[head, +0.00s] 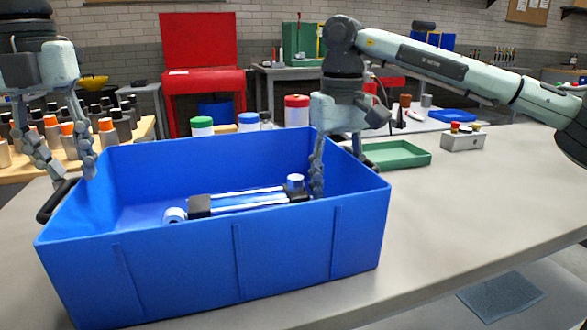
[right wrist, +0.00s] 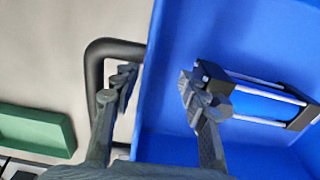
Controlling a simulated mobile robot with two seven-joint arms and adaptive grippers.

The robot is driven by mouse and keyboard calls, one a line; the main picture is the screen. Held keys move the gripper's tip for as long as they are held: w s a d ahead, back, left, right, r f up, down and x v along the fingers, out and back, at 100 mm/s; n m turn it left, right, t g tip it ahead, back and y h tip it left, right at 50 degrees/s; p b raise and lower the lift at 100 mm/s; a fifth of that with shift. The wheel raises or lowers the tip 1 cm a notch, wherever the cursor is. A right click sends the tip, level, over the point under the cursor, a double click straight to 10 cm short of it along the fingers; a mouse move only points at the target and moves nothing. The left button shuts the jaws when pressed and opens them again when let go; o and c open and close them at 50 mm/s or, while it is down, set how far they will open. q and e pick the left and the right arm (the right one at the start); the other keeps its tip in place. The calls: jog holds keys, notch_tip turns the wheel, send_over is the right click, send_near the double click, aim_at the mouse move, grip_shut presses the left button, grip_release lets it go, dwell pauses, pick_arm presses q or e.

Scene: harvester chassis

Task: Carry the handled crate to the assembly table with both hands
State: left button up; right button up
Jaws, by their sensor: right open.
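The blue handled crate (head: 210,255) stands on a grey table, with a metal-and-black cylinder assembly (head: 240,200) inside. Its left black handle (head: 47,212) sticks out from the left wall. The right handle (right wrist: 92,75) shows in the right wrist view. My left gripper (head: 76,173) is open above the left wall, its fingers spread apart near that handle. My right gripper (head: 336,170) is open at the right wall. In the right wrist view (right wrist: 157,82) one finger overlaps the handle loop and the other is over the crate's inside. Contact cannot be told.
A green tray (head: 396,155) and a small grey box (head: 463,141) lie right of the crate. Jars with green, blue and red lids (head: 297,110) stand behind it. Several capped bottles (head: 122,125) stand on a wooden surface at left.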

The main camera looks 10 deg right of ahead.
notch_tip(320, 180, up, 12)
jog(key=shift+f, duration=0.2)
dwell(0.5)
